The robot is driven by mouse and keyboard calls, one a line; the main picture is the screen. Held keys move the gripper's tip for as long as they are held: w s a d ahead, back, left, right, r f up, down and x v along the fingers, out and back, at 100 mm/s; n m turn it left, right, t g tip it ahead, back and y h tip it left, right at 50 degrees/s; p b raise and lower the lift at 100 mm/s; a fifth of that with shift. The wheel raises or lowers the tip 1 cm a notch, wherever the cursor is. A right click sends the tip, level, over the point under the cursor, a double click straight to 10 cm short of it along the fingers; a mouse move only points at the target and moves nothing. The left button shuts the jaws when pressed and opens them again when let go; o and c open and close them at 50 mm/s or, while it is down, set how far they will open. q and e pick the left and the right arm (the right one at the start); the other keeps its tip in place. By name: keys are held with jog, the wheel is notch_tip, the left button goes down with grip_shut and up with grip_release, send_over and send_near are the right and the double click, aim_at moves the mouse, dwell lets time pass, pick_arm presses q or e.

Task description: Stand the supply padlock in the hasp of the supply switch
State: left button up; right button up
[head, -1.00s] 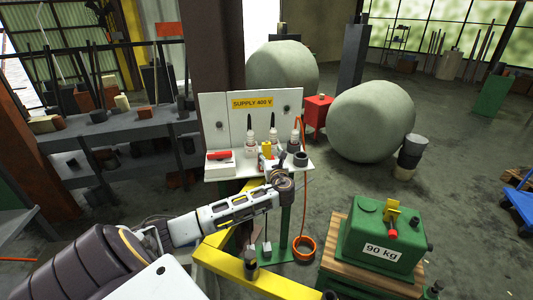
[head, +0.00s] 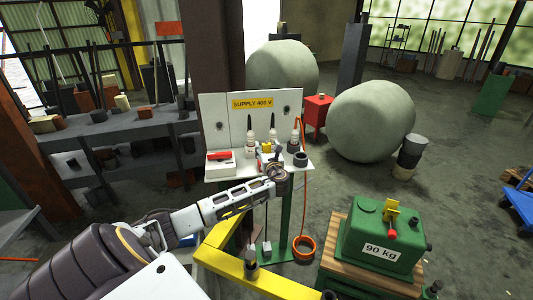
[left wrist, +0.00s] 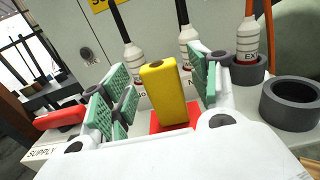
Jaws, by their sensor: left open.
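The supply padlock is a yellow block (left wrist: 165,92) standing upright over a red base (left wrist: 172,127) in the left wrist view; no shackle can be made out. In the head view the padlock (head: 266,147) is small and partly hidden by my gripper. My left gripper (left wrist: 158,88) is open, with its green-padded fingers on either side of the padlock and visible gaps to it. In the head view this gripper (head: 275,160) is over the panel shelf. The supply switch (head: 219,162) is a white box with a red handle (left wrist: 62,118), left of the padlock. Its hasp cannot be made out.
White-collared cable ends (head: 251,140) stand behind the padlock against the white panel (head: 238,118). Dark rings (left wrist: 290,103) sit to the right on the shelf. An orange cable (head: 304,200) hangs at the shelf's right. A green 90 kg weight (head: 383,238) stands at lower right.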

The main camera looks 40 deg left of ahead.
pick_arm(q)
jog(key=shift+x, duration=0.9)
jog(key=c, duration=1.2)
jog(key=shift+r, duration=0.1)
jog(key=shift+r, duration=4.95)
jog(key=shift+w+r, duration=0.1)
